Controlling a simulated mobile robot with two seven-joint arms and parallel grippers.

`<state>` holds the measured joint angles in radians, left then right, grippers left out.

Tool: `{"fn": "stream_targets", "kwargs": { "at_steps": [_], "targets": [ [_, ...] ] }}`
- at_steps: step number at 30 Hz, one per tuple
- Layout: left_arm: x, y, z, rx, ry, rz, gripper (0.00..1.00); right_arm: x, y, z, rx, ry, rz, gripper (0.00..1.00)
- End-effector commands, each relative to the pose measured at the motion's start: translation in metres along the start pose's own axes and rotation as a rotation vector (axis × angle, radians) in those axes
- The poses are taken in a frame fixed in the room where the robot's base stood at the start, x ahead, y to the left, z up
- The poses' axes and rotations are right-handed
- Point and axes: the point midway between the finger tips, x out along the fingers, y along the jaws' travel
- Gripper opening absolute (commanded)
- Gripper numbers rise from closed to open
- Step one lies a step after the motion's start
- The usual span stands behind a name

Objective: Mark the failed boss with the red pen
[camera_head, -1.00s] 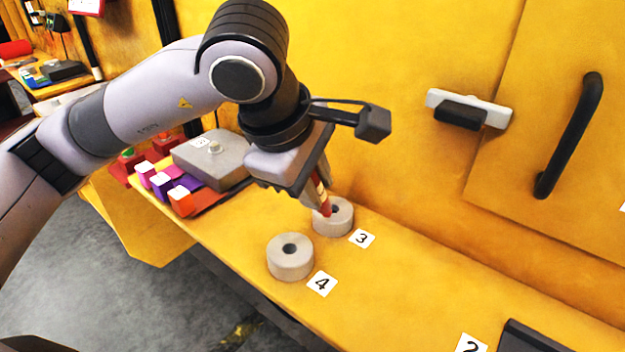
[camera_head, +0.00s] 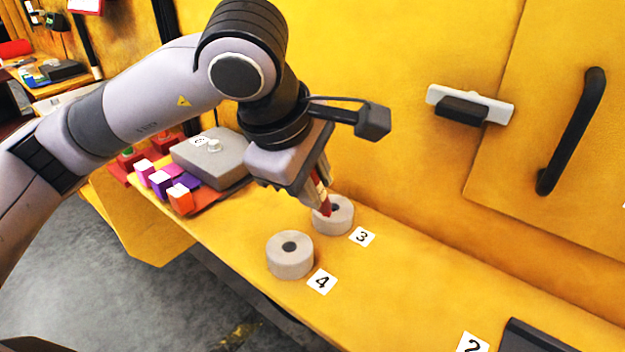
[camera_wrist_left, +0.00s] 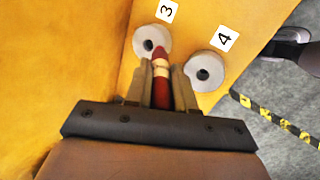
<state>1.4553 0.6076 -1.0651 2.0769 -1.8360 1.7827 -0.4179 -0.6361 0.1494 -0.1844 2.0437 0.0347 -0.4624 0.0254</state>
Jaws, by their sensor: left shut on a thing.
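My left gripper (camera_head: 318,196) is shut on a red pen (camera_head: 324,207), which points down at the grey ring-shaped boss by label 3 (camera_head: 340,222). The pen tip overlaps the top of that boss beside its dark hole; I cannot tell whether it touches. A second grey boss (camera_head: 290,256) stands nearer the shelf's front edge, by label 4 (camera_head: 321,282), clear of the gripper. In the left wrist view the pen (camera_wrist_left: 161,82) sits between the fingers, its tip over the edge of boss 3 (camera_wrist_left: 149,34), with boss 4 (camera_wrist_left: 205,73) to the right. My right gripper is out of view.
The bosses stand on a yellow ledge (camera_head: 420,290). A grey box (camera_head: 212,160) and several coloured blocks (camera_head: 180,198) lie at its left end. A black handle (camera_head: 572,130) and a white-and-black fitting (camera_head: 468,107) are on the wall.

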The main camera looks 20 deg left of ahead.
Motion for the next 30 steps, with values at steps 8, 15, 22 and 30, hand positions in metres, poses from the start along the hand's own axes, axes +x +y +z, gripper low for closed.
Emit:
{"fn": "stream_targets", "kwargs": {
  "at_steps": [8,15,22,30],
  "targets": [
    [0.0006,0.0000,-0.0017,-0.001,0.001,-0.001,0.00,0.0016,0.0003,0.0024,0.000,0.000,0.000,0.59],
    [0.0008,0.0000,-0.0028,-0.001,0.002,-0.001,0.00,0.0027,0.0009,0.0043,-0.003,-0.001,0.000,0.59],
    [0.0006,0.0001,-0.0034,-0.001,0.002,-0.001,0.00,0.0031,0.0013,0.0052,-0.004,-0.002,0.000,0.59],
    [0.0011,0.0001,-0.0043,-0.001,0.002,-0.001,0.00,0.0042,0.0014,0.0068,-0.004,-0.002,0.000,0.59]
  ]
}}
